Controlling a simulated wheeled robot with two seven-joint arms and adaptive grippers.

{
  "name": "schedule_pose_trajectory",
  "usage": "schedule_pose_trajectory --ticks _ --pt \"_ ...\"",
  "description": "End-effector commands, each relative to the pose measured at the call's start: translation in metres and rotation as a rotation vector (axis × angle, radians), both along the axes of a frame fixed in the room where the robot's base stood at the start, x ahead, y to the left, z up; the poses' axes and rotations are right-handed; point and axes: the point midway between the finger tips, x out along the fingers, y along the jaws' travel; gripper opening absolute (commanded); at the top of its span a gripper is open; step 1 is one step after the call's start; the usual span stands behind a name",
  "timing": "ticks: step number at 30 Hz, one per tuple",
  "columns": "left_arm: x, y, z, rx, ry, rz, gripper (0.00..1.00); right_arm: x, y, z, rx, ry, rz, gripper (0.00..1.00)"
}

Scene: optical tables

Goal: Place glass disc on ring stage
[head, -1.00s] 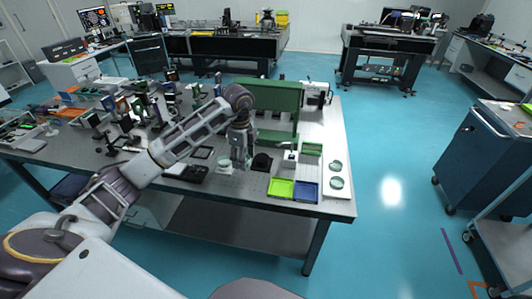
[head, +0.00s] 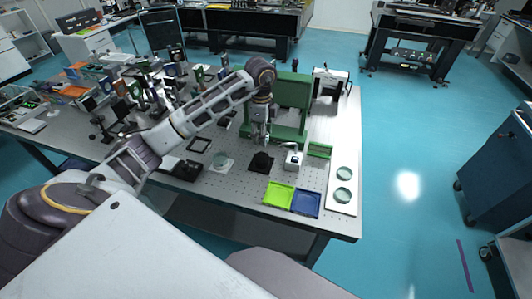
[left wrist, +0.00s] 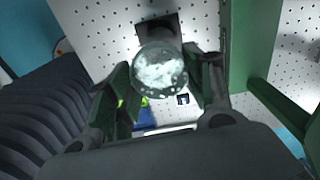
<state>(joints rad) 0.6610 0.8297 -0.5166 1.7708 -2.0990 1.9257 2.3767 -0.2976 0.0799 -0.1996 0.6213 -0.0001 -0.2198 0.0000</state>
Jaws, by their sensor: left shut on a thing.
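My left gripper (head: 261,143) is above the optical table, just behind and over a black stand (head: 261,162). In the left wrist view its fingers (left wrist: 163,88) are shut on a clear, speckled glass disc (left wrist: 160,73). The disc is hidden or too small to make out in the head view. A pale square piece with a round greenish top (head: 221,162) sits left of the black stand. I cannot tell for certain which piece is the ring stage. My right gripper is not in view.
A green frame (head: 293,92) stands close behind and right of the gripper. A small white device (head: 293,157), a yellow-green tray (head: 278,194) and a blue tray (head: 306,203) are to the right. A white board (head: 343,208) holds two round discs. Crowded optics fill the table's left.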

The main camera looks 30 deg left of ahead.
Motion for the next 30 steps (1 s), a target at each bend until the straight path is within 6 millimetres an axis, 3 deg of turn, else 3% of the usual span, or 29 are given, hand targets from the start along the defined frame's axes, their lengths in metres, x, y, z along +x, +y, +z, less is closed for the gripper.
schedule_pose_trajectory --ticks 17,30 --pt "0.000 0.000 -0.003 0.000 0.000 0.004 0.24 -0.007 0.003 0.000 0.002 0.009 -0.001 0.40" --pt "-0.001 0.000 -0.053 0.000 0.001 0.003 0.24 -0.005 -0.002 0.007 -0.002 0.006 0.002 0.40"
